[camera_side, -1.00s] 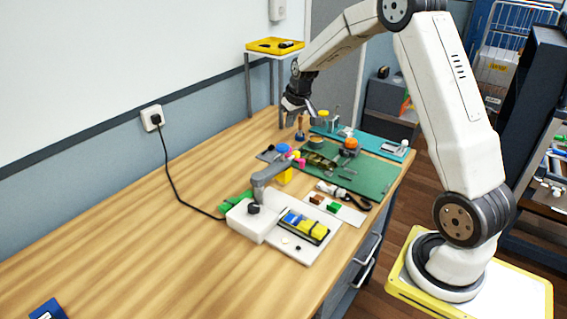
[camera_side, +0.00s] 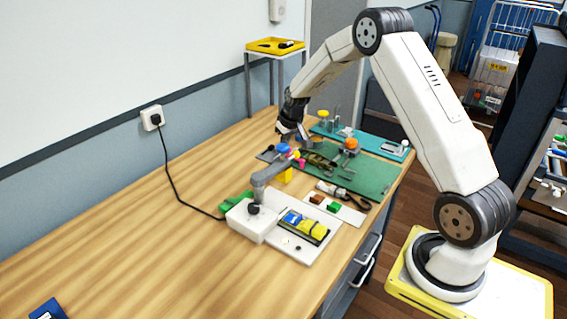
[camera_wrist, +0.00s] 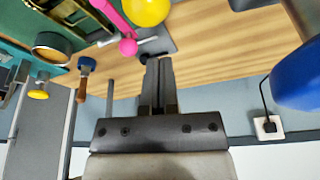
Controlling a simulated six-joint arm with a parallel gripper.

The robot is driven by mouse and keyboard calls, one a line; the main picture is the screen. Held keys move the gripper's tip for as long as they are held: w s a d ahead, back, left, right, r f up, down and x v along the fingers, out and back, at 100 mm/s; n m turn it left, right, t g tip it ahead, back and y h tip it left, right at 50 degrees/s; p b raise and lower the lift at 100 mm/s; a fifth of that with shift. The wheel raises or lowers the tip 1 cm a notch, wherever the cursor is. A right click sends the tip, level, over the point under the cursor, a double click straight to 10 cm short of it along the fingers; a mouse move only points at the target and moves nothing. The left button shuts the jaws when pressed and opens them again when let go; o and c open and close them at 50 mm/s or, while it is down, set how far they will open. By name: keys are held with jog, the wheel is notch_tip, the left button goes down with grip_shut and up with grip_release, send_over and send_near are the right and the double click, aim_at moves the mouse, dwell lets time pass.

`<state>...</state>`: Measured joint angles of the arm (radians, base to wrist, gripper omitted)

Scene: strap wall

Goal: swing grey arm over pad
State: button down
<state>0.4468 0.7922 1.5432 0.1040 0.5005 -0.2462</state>
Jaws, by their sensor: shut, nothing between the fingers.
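The grey arm (camera_side: 270,176) is hinged on a white box (camera_side: 251,219) and points up and right, away from the dark-rimmed pad (camera_side: 304,228), which carries blue and yellow pieces. A blue knob (camera_side: 283,149) and a pink one (camera_side: 296,154) show at the arm's far end. My gripper (camera_side: 300,139) is shut and empty, just behind and above that end. In the wrist view its fingers (camera_wrist: 158,65) are together, with a large blue shape (camera_wrist: 300,80) to the right, a yellow ball (camera_wrist: 146,8) and a pink rod (camera_wrist: 115,20) ahead. Contact cannot be told.
A green mat (camera_side: 365,178) with loose parts and tools lies right of the arm. A teal mat (camera_side: 385,147) lies behind it. A black cable (camera_side: 175,190) runs from the wall socket (camera_side: 152,118) to the white box. The table's left side is mostly clear.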

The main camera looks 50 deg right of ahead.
jog(key=shift+s+a+f, duration=0.1)
jog(key=shift+s+a, duration=0.05)
jog(key=shift+s, duration=0.4)
jog(key=shift+s+a+f, duration=0.15)
jog(key=shift+s+a, duration=0.05)
jog(key=shift+s, duration=0.4)
jog(key=shift+s+a+f, duration=0.1)
jog(key=shift+s+a, duration=0.05)
jog(key=shift+s, duration=0.4)
jog(key=shift+s, duration=0.15)
jog(key=shift+s+m+h, duration=0.3)
jog(key=shift+s+m, duration=0.6)
jog(key=shift+s, duration=0.2)
jog(key=shift+s+a+m+g+h, duration=0.35)
jog(key=shift+s+a+m+g, duration=0.35)
jog(key=shift+s+a+m, duration=1.85)
jog(key=shift+s+a+m+g+h, duration=0.3)
jog(key=shift+s+a+m+g, duration=0.4)
jog(key=shift+s+a+m, duration=1.8)
jog(key=shift+s+a+m+g+h, duration=0.35)
jog(key=shift+s+a+m+g, duration=0.35)
jog(key=shift+s+a+m, duration=1.9)
